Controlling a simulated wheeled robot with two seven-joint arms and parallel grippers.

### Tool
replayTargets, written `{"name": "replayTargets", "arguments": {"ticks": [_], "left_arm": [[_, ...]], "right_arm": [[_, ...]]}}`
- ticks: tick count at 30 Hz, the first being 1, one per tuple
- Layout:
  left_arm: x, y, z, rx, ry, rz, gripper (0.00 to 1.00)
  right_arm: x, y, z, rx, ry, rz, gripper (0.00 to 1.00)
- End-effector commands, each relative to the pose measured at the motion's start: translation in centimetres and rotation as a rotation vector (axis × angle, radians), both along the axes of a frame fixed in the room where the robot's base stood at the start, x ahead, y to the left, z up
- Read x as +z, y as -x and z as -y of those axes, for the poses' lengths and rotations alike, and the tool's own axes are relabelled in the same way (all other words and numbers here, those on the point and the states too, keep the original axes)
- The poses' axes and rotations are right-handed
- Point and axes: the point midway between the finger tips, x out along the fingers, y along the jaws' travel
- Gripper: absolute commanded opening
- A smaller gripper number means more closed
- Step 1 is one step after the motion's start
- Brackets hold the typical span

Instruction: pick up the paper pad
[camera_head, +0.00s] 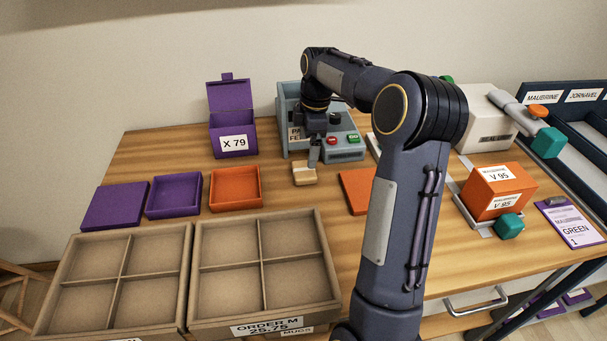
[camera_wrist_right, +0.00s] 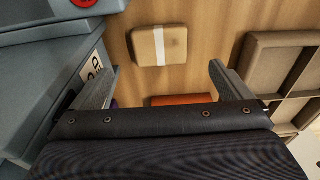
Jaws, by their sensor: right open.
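The paper pad, a small tan block with a white band (camera_head: 304,174), lies on the wooden table in front of the grey machine. In the right wrist view the paper pad (camera_wrist_right: 150,47) lies just beyond the fingertips, roughly centred between them. My right gripper (camera_head: 314,152) points down just behind and above the pad in the head view. My left gripper is not in view.
The grey machine (camera_head: 345,154) with red and green buttons stands close behind. Purple (camera_head: 173,195) and orange (camera_head: 234,188) trays sit left, and a divided crate (camera_head: 335,285) in front. An orange flat piece (camera_head: 355,190) lies right of the pad. Bare table surrounds the pad.

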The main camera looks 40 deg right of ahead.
Motion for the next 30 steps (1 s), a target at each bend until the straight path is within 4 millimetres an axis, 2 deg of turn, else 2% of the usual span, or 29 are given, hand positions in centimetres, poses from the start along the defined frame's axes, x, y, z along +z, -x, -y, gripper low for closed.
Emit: {"name": "replayTargets", "arguments": {"ticks": [7,16,20,26,30], "left_arm": [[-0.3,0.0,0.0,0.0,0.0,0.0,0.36],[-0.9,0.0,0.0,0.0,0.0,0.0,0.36],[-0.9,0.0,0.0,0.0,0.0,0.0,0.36],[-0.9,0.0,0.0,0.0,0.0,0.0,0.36],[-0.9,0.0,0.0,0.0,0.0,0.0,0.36]], "right_arm": [[-1.9,-0.1,-0.2,-0.001,-0.001,-0.001,0.98],[-6.5,-0.3,-0.7,-0.001,-0.001,-0.002,0.98],[-7.3,-0.4,-0.8,-0.001,0.0,0.001,0.98],[-7.3,-0.4,-0.8,-0.001,0.0,0.001,0.98],[-7.3,-0.4,-0.8,-0.001,0.0,0.001,0.82]]}}
